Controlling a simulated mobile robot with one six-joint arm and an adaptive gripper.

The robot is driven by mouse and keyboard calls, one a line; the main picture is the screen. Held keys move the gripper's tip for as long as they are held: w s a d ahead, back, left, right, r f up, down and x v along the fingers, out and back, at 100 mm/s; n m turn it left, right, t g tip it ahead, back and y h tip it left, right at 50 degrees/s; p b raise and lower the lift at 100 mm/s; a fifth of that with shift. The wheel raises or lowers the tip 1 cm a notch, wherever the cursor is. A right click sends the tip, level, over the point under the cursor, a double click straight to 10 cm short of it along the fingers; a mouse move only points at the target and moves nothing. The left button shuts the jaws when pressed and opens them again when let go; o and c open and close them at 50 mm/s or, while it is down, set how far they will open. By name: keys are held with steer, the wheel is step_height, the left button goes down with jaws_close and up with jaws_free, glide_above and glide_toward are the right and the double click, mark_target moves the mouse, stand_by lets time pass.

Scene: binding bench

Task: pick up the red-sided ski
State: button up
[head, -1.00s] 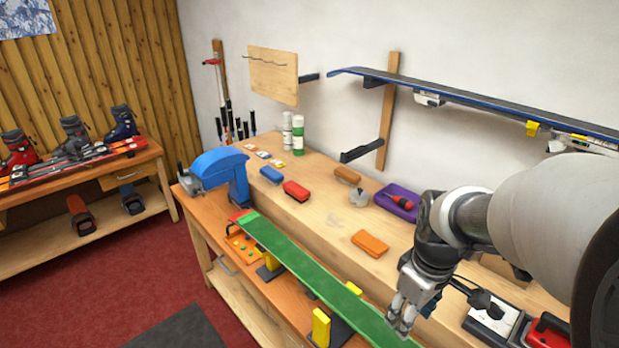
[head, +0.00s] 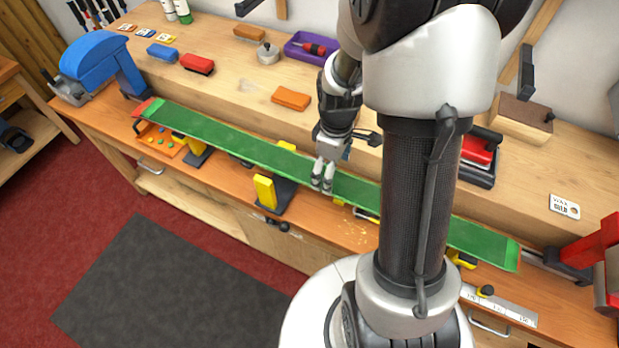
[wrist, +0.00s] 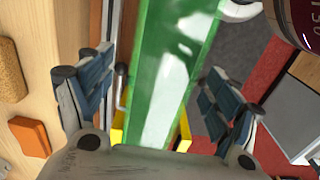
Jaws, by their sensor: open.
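A long ski (head: 232,144) lies green base up along the front of the bench, with red showing at its left tip and a thin reddish side at its right end. It rests on yellow-and-black supports. My gripper (head: 323,174) is open and empty at the middle of the ski. In the wrist view, the ski (wrist: 172,65) runs between the two spread fingers of my gripper (wrist: 155,95), one on each side. I cannot tell how far the fingertips are above it. My arm hides part of the bench and the ski's right half.
A yellow-and-black support (head: 266,192) stands below the ski. A blue clamp-like tool (head: 103,60) is at the left end, and a red one (head: 595,262) at the right. An orange block (head: 291,98) and purple tray (head: 308,42) lie behind. The floor mat (head: 165,280) is clear.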

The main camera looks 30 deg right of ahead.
steer(key=shift+s+a+f+b, duration=0.15)
steer(key=shift+f+b, duration=0.35)
steer(key=shift+f, duration=0.9)
steer(key=shift+s+a+f+b, duration=0.1)
steer(key=shift+f+b, duration=0.4)
steer(key=shift+f, duration=0.85)
steer(key=shift+c, duration=0.3)
steer(key=c, duration=1.2)
steer(key=shift+w+r, duration=0.1)
steer(key=shift+c, duration=0.2)
steer(key=shift+r, duration=0.2)
step_height(320, 180, up, 9)
steer(key=p, duration=0.3)
steer(key=shift+f, duration=0.1)
steer(key=shift+r+p, duration=1.45)
steer(key=shift+r, duration=0.45)
